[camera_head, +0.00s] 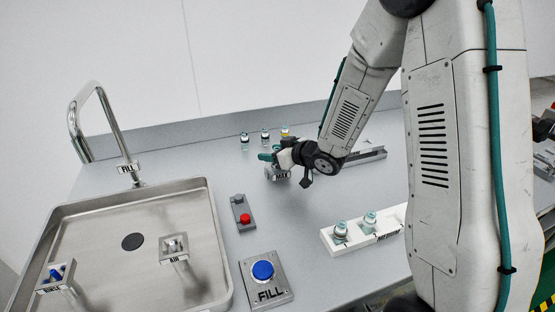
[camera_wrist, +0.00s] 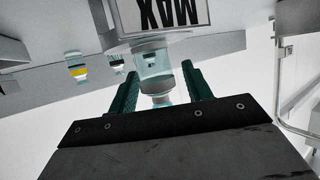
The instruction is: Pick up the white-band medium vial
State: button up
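In the wrist view, which is upside down, a clear vial with a whitish band (camera_wrist: 155,66) stands between the two green fingers of my gripper (camera_wrist: 158,80). The fingers are apart, one on each side of it, with small gaps showing. In the head view my gripper (camera_head: 265,157) is low over the back of the counter, by the MAX block (camera_head: 281,175). Three small vials show behind it: a pale-banded one (camera_head: 244,142), a dark-banded one (camera_head: 265,137) and a yellow-banded one (camera_head: 285,131), partly hidden. I cannot tell which of these, if any, is between the fingers.
The MAX block (camera_wrist: 163,14) is close to the fingers in the wrist view. A white rack (camera_head: 384,238) with two vials is at front right. A red button (camera_head: 245,218), a blue FILL button (camera_head: 263,270) and a sink (camera_head: 207,235) lie left and in front.

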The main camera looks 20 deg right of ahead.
jog(key=c, duration=0.9)
jog(key=shift+r, duration=0.1)
notch_tip(320, 180, up, 10)
jog(key=shift+f, duration=0.1)
